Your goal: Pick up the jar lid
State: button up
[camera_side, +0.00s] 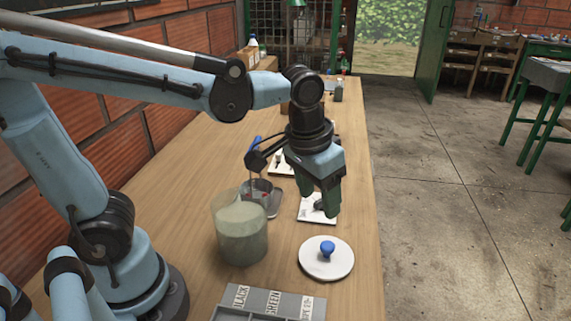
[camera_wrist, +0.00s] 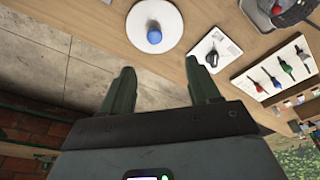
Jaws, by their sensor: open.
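The jar lid (camera_side: 326,258) is a white disc with a blue knob, lying flat on the wooden table near its right edge. In the wrist view the lid (camera_wrist: 168,21) shows at the top, beyond my fingertips. My gripper (camera_side: 332,200) is open and empty, pointing down above the table, behind the lid in the side view. Its two green fingers (camera_wrist: 160,78) stand wide apart in the wrist view, with floor and table edge seen between them. A greenish jar (camera_side: 241,241), open at the top with pale contents, stands left of the lid.
A grey tray labelled BLACK and GREEN (camera_side: 268,304) lies at the front. A white card with a dark item (camera_side: 316,213) lies below my gripper. A board with several coloured tools (camera_wrist: 279,70) shows in the wrist view. Table space right of the lid is narrow.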

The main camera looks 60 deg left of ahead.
aim_at(328, 245)
jog(key=shift+g, duration=0.3)
jog(key=shift+w+d+f, duration=0.2)
jog(key=shift+w+f, duration=0.2)
jog(key=shift+f, duration=1.6)
jog(key=shift+w+d+f, duration=0.15)
jog(key=shift+w+f, duration=0.25)
jog(key=shift+f, duration=1.6)
jog(key=shift+w+d+f, duration=0.2)
jog(key=shift+w+f, duration=0.2)
jog(key=shift+f, duration=1.6)
grip_shut()
